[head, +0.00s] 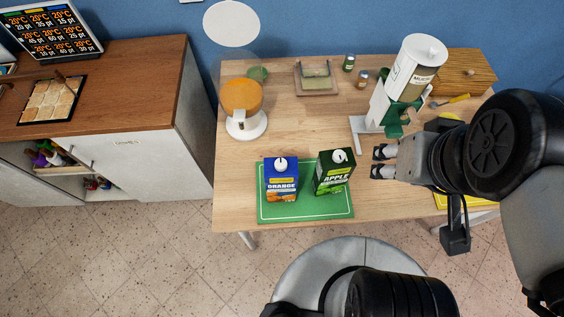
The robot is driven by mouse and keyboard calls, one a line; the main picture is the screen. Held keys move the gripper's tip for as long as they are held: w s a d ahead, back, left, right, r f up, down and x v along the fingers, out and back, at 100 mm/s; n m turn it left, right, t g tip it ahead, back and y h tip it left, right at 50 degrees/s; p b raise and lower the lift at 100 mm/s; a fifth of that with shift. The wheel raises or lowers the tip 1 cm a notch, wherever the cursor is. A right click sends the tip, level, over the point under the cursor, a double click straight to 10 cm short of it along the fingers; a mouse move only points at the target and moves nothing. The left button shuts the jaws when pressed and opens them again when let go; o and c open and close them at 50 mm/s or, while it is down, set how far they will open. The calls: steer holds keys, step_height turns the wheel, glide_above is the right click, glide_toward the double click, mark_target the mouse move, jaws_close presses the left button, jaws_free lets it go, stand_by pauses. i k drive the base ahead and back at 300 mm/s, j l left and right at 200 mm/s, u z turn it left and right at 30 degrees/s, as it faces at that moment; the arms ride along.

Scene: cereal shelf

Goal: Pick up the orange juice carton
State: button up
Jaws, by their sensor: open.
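The orange juice carton (282,182) is blue and orange with a white cap. It stands upright on the left part of a green tray (304,211). A dark green apple carton (335,172) stands just to its right on the same tray, with a small gap between them. My gripper (376,162) is open and empty, its fingers pointing left. It is to the right of the apple carton, so the apple carton lies between it and the orange carton.
A cereal dispenser (418,66) stands behind my gripper. A lamp-like orange-topped device (242,105) stands at the left of the wooden table (300,126). Small jars (362,78) and a wooden box (468,70) sit at the back. The table's middle is clear.

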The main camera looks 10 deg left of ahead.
mark_target(280, 187)
steer(key=u, duration=0.95)
steer(key=k+j, duration=0.05)
steer(key=j, duration=0.05)
